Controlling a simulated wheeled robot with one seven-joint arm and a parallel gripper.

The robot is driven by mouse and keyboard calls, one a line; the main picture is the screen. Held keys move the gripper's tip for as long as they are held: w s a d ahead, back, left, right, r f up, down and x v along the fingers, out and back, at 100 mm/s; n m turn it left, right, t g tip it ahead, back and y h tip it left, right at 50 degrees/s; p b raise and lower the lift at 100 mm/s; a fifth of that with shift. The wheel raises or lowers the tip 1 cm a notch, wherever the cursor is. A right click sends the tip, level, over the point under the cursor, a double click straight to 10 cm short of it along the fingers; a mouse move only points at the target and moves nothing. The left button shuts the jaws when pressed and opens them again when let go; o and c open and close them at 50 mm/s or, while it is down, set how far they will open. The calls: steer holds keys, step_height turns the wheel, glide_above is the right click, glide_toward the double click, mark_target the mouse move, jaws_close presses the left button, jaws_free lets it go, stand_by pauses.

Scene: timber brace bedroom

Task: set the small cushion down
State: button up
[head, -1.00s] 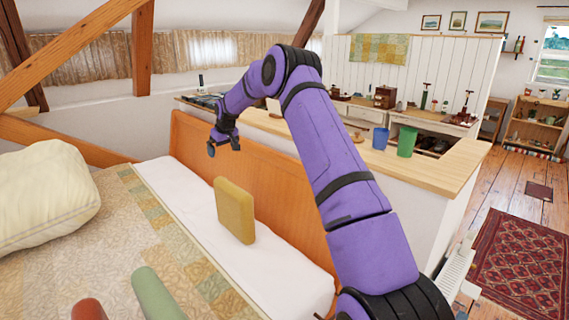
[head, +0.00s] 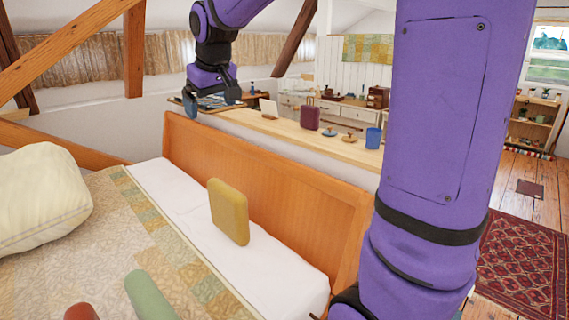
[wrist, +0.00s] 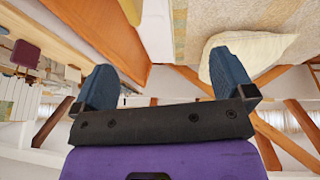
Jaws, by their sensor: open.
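A small mustard-yellow cushion (head: 229,212) stands upright on the white sheet (head: 272,262) at the bed's edge, close to the wooden headboard panel (head: 262,185). Nothing holds it. My gripper (head: 212,98) is up above the far end of the panel, well apart from the cushion. In the wrist view, its two blue fingers (wrist: 163,76) are spread wide with nothing between them.
A cream pillow (head: 40,198) and green (head: 150,296) and red (head: 80,312) rolls lie on the bed. The wooden ledge (head: 255,124) behind the panel carries a maroon block-like item (head: 310,117) and a blue cup (head: 373,138). Slanted timber beams (head: 75,52) cross the left.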

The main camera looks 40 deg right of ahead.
steer(key=s+a+f, duration=0.1)
steer(key=s+f, duration=0.1)
steer(key=s, duration=1.2)
steer(key=s+a+f+m+y, duration=0.1)
steer(key=s+a+f, duration=0.1)
steer(key=s, duration=1.2)
steer(key=shift+s+a+f, duration=0.25)
steer(key=shift+s+f, duration=0.05)
steer(key=shift+f, duration=0.1)
